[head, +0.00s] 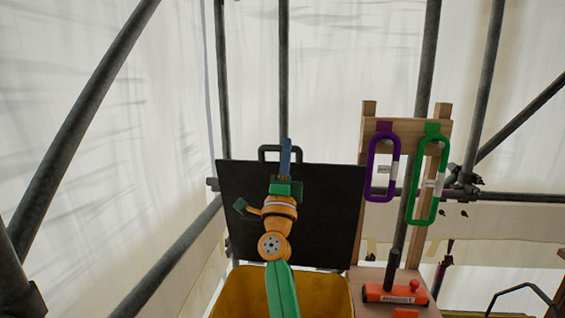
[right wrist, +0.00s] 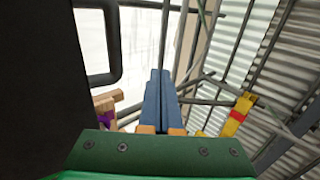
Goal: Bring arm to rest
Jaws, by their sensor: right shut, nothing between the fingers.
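My right gripper (head: 286,158) points upward in the middle of the head view, in front of the black panel. Its blue fingers also show in the right wrist view (right wrist: 160,98); they lie side by side, shut and empty. My right arm, green and orange, comes up from the bottom of the head view above the yellow bin. My left gripper is not in view.
A black panel (head: 335,205) with a handle stands behind my arm, above a yellow bin (head: 325,290). A wooden rack (head: 368,112) bears a purple loop (head: 371,170) and a green loop (head: 416,190). An orange-red tool (head: 385,294) lies below. Scaffold poles surround this.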

